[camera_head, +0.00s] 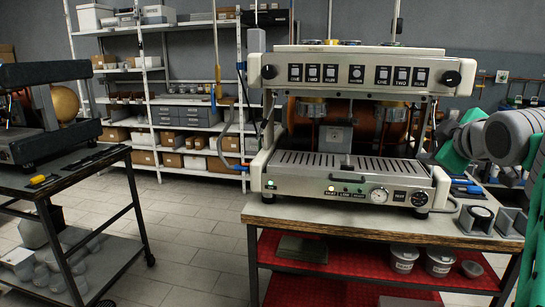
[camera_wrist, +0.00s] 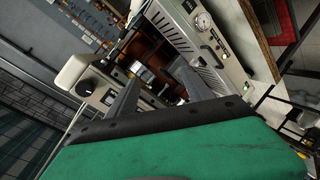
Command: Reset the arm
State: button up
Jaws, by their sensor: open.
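The open boiler machine (camera_head: 350,183) stands on the workbench, with a white and steel body, a knob panel on top and copper boilers (camera_head: 365,115) inside. My arm (camera_head: 510,135), grey and green, reaches in from the right edge beside the machine's right end. In the wrist view my gripper (camera_wrist: 157,92) has its two grey fingers apart with nothing held between them. The machine (camera_wrist: 215,65) shows tilted beyond the fingers. I cannot tell the exact gap between fingers and machine.
The workbench (camera_head: 370,220) has a red lower shelf with several tubs. Small dark fixtures (camera_head: 478,218) lie at its right end. A dark cart (camera_head: 70,165) stands at left with equipment on it. White shelving (camera_head: 185,100) is behind. Tiled floor between cart and bench is clear.

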jog(key=s+a+f+m+g+y+p, duration=0.25)
jog(key=a+f+m+g+p, duration=0.2)
jog(key=a+f, duration=1)
jog(key=s+a+f+m+g+p, duration=0.1)
jog(key=s+a+f+m+g, duration=0.1)
jog(key=s+f, duration=0.6)
jog(key=s+a+f+m+g+p, duration=0.2)
jog(key=s+a+f+g, duration=0.2)
jog(key=s+a+f, duration=0.3)
jog(key=shift+s+a+f, duration=0.15)
jog(key=shift+s+f, duration=0.4)
jog(key=shift+f, duration=0.35)
